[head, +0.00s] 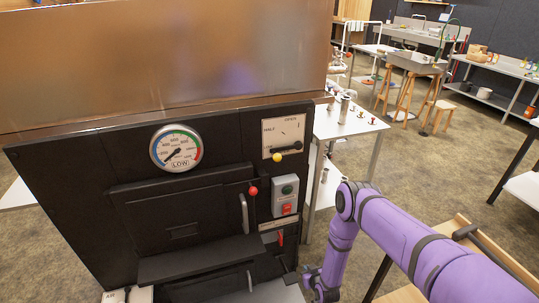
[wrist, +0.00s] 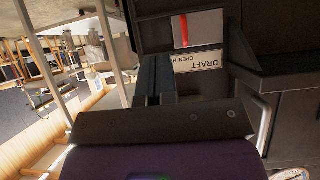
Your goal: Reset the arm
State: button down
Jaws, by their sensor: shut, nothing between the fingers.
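My arm (head: 383,222) is purple and reaches in from the lower right in the head view. My gripper (head: 291,278) is low beside the right front of the black evaporator (head: 95,170). In the wrist view my gripper (wrist: 153,70) is shut, with its dark fingers together and nothing held. The fingers are in front of the black panel, near the draft label (wrist: 208,61) and its red lever (wrist: 182,30). I cannot tell whether the fingertips touch the panel.
A white table (head: 346,123) stands behind. A wooden bench (head: 462,232) is at the right. Open floor lies beyond.

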jog(key=w+d+r+g, duration=0.1)
jog(key=w+r, duration=0.7)
jog(key=r, duration=0.5)
jog(key=w+r, duration=0.7)
jog(key=r, duration=0.5)
jog(key=s+d+r+g+h, duration=0.1)
jog(key=d+r, duration=0.2)
jog(key=r, duration=1.2)
jog(key=d+r+g+h, duration=0.1)
jog(key=d+r, duration=0.1)
jog(key=r, duration=1.4)
jog(key=s+d+r+m+h, duration=0.1)
jog(key=s+d+r, duration=0.2)
jog(key=s+r, duration=0.7)
jog(key=s+d+r+m, duration=0.1)
jog(key=s+d+r, duration=0.1)
jog(key=s+r, duration=0.8)
jog(key=s+d+r+g, duration=0.1)
jog(key=s+r, duration=0.2)
jog(key=s, duration=1)
jog(key=s+d+r+m+g, duration=0.1)
jog(key=s+r, duration=0.3)
jog(key=s, duration=1)
jog(key=shift+d+m+g+h, duration=0.3)
jog(key=shift+d+g, duration=0.1)
jog(key=shift+d, duration=0.2)
